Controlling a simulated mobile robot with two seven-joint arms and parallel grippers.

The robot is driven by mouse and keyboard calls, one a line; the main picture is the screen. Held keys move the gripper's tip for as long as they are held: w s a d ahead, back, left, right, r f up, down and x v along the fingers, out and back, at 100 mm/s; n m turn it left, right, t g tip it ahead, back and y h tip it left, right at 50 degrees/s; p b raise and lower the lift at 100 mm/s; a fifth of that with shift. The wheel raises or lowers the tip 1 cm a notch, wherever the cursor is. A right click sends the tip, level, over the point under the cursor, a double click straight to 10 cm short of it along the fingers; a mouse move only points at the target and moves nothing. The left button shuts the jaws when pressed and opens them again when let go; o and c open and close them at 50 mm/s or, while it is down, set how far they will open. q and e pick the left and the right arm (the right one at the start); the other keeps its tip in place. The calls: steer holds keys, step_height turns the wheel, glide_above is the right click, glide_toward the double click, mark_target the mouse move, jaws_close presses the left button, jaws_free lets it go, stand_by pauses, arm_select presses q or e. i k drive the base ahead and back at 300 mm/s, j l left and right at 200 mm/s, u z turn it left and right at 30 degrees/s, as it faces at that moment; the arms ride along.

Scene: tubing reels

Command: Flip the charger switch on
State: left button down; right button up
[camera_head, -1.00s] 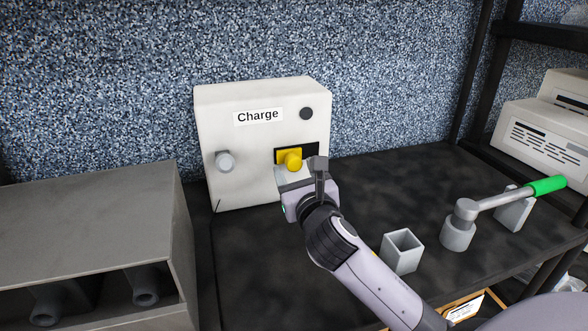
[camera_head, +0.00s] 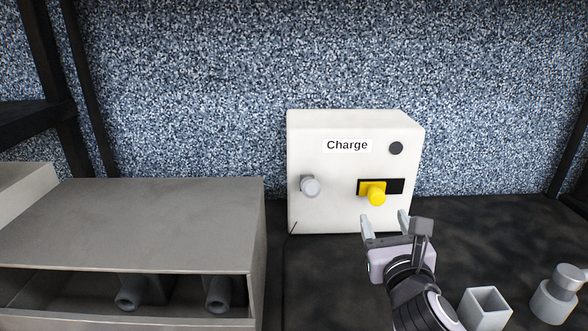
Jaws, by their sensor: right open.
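The white charger box (camera_head: 320,210), labelled "Charge", stands on the dark worktop against the speckled wall. I see no contact with the knob. My left gripper is not in view.
A grey open-fronted housing (camera_head: 140,220) with tubes (camera_head: 217,294) inside stands at the left. A square grey holder (camera_head: 485,308) and a grey cylindrical fixture (camera_head: 556,298) stand at the lower right. The dark worktop (camera_head: 480,225) right of the box is clear.

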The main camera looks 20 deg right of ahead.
mark_target(310, 186)
steer(key=k+j, duration=0.2)
steer(key=k, duration=0.3)
steer(key=k+j, duration=0.2)
steer(key=k, duration=0.25)
